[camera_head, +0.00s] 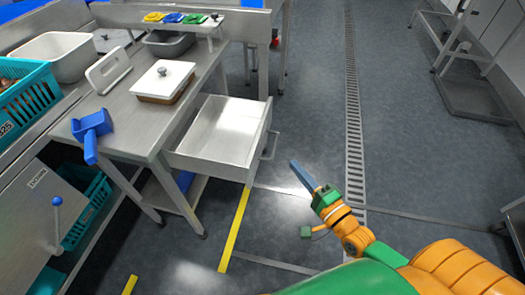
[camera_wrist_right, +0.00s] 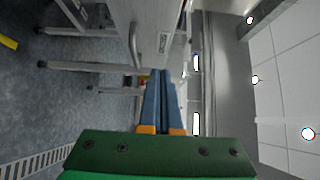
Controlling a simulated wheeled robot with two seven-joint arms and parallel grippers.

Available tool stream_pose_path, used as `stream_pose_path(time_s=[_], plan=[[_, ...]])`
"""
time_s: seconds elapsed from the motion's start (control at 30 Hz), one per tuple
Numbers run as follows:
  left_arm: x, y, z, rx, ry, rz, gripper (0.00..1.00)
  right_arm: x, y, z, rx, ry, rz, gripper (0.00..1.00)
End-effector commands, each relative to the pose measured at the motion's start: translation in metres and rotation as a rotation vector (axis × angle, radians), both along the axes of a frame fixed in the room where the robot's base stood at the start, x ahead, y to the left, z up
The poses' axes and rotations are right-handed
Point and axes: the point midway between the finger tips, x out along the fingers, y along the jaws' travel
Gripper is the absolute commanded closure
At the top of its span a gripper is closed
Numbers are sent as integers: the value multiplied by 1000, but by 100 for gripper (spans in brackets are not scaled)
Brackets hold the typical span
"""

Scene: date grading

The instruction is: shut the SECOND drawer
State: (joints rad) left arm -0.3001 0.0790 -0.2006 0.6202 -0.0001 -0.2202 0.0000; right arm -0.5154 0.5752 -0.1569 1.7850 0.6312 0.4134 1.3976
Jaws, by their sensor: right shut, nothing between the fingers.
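A grey metal drawer (camera_head: 222,132) stands pulled out from under the steel table, empty inside. Its bar handle (camera_head: 270,146) is on the front at the right. In the right wrist view, the drawer front (camera_wrist_right: 170,25) bears a small label (camera_wrist_right: 163,43), too small to read surely, and the handle (camera_wrist_right: 134,45) shows beside it. My right gripper (camera_head: 302,177) is shut and empty, to the right of the drawer front and apart from it in the head view. Its blue fingers (camera_wrist_right: 163,90) point toward the front in the wrist view. My left gripper is not in view.
Teal crates (camera_head: 25,95) stand at the left. The floor (camera_head: 310,120) right of the drawer is clear, with a drain grating (camera_head: 353,110).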

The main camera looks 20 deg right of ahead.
Motion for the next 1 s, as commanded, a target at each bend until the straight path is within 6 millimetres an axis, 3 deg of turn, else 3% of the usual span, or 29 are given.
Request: stream_pose_path(time_s=[0.3,0.6,1.0], plan=[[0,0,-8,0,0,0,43,69,13,0,-1,-3,0,100],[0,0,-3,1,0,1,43,86,45,0,-2,2,0,100],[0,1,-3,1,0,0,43,87,46,0,-4,2,0,100]])
